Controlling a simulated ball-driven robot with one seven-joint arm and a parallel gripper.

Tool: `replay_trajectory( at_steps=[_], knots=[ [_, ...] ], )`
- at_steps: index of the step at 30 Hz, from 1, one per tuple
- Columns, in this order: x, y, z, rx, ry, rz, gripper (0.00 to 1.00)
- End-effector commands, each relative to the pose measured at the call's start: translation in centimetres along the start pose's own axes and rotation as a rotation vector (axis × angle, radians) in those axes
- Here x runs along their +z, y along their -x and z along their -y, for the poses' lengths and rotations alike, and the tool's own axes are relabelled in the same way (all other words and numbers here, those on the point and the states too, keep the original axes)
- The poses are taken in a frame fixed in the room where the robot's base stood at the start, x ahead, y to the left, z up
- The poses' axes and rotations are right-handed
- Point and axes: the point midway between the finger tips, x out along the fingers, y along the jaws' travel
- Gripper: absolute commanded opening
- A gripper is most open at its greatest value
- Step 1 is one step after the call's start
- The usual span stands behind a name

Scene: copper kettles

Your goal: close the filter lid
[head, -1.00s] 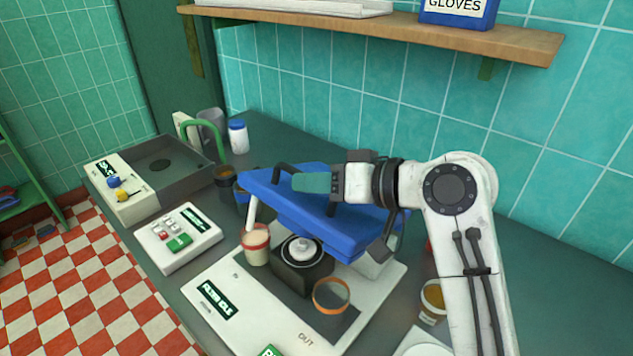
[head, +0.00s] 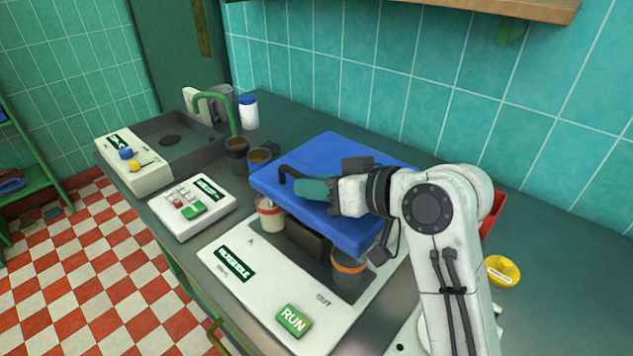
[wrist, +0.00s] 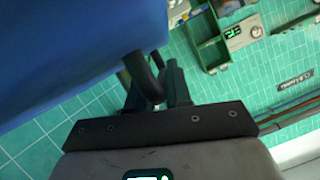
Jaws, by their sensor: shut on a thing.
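The blue filter lid (head: 330,172) is tilted over the white filter machine (head: 262,308) in the head view. Its front edge is low, just above the cups, and I cannot tell whether it touches anything. My gripper (head: 305,190) is shut on the lid's dark handle (head: 287,174). The handle also shows between the fingers in the wrist view (wrist: 143,78), with the blue lid (wrist: 70,55) to the left. Under the lid stand a cream cup with a red rim (head: 270,217) and a cup with an orange rim (head: 348,275). The space further under the lid is hidden.
A green RUN button (head: 293,320) is on the machine's front. A white button box (head: 192,207), dark cups (head: 237,155) and a sink (head: 178,140) lie to the left. A yellow bowl (head: 503,271) and a red item (head: 492,215) are at the right.

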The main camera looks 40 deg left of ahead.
Motion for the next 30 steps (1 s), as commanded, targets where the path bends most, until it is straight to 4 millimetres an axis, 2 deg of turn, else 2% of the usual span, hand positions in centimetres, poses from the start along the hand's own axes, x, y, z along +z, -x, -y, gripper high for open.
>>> replay_trajectory(
  at_steps=[7, 8, 14, 30],
  knots=[
    [0.56, -0.19, -0.08, -0.003, -0.008, 0.009, 0.0],
    [0.58, -0.2, -0.07, -0.003, -0.008, 0.009, 0.22],
    [0.45, -0.17, -0.04, -0.003, -0.006, 0.007, 0.4],
    [0.27, -0.06, -0.03, -0.002, -0.004, 0.004, 0.4]
  ],
)
